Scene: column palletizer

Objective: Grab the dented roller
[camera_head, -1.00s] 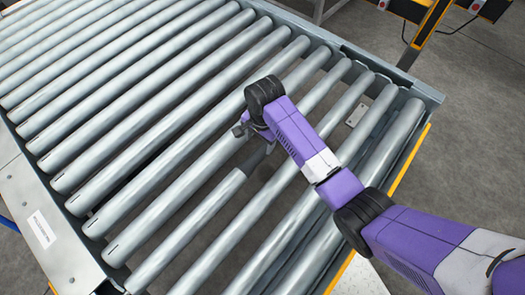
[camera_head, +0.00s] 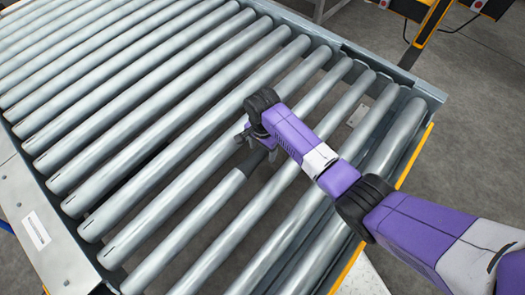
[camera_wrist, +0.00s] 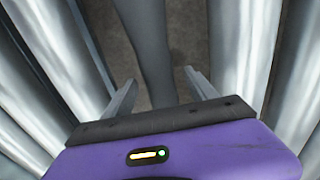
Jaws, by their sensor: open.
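The dented roller (camera_head: 188,226) lies in the conveyor among the other rollers. A darker, narrower stretch (camera_head: 250,164) of it shows just below my gripper (camera_head: 260,148) in the head view. In the wrist view the dark grey roller (camera_wrist: 146,35) runs from the top edge down between the two fingers of my gripper (camera_wrist: 160,90), narrowing toward them. The fingers are apart, one on each side of it, with gaps visible. I cannot tell how far down they reach along its sides. My wrist hides part of the roller in the head view.
Shiny neighbouring rollers (camera_wrist: 235,50) lie close on both sides, with dark floor in the gaps. The conveyor's side frame (camera_head: 38,225) runs along the left, and a yellow edge (camera_head: 415,158) along the right. A small plate (camera_head: 358,116) sits beyond my arm.

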